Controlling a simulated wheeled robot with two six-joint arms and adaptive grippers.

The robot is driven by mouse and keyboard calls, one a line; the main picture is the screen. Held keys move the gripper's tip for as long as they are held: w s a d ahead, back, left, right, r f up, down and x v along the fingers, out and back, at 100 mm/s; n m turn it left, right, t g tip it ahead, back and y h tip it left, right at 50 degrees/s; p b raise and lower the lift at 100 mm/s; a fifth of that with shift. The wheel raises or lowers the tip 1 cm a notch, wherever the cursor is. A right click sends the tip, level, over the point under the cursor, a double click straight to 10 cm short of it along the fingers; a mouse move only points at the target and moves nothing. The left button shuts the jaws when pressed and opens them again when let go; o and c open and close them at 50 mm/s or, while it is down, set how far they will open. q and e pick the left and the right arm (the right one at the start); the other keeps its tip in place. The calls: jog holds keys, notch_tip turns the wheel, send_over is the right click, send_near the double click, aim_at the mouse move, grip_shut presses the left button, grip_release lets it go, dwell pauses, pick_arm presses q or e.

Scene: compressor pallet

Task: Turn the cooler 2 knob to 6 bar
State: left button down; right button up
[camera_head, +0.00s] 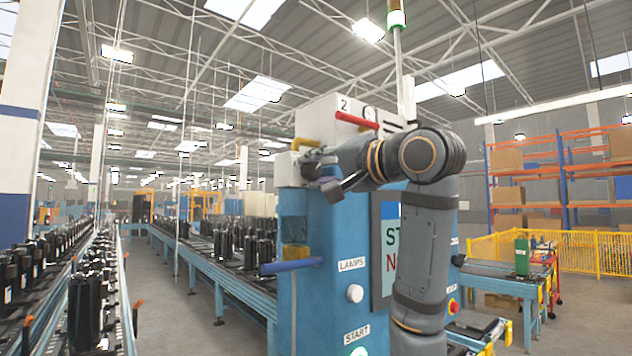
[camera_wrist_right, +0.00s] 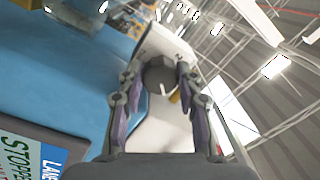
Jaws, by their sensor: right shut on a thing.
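The cooler 2 unit is a white box (camera_head: 322,112) marked "2" on top of a blue cabinet (camera_head: 325,225). A red lever (camera_head: 357,120) and a small round gauge (camera_head: 369,112) show on it; the gauge reading is too small to tell. My right gripper (camera_head: 318,168) is at the unit's lower left side. In the right wrist view a dark grey round knob (camera_wrist_right: 160,76) with a light pointer line sits between the fingers of my right gripper (camera_wrist_right: 157,85), which is shut on it. In the head view my gripper hides the knob. My left gripper is out of view.
A screen (camera_head: 386,240) on the cabinet is partly hidden by my right arm. A blue bar (camera_head: 291,266) sticks out left of the LAMPS switch (camera_head: 355,293). Conveyors (camera_head: 225,275) with black parts run at the left. Yellow fencing (camera_head: 580,252) stands at the right.

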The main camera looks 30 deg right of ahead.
jog(key=shift+m+b, duration=1)
jog(key=shift+m, duration=0.6)
jog(key=o, duration=1.2)
jog(key=shift+s+d, duration=0.1)
jog(key=shift+c, duration=0.2)
jog(key=s+d, duration=0.1)
jog(key=s, duration=1.1)
jog(key=shift+f, duration=0.2)
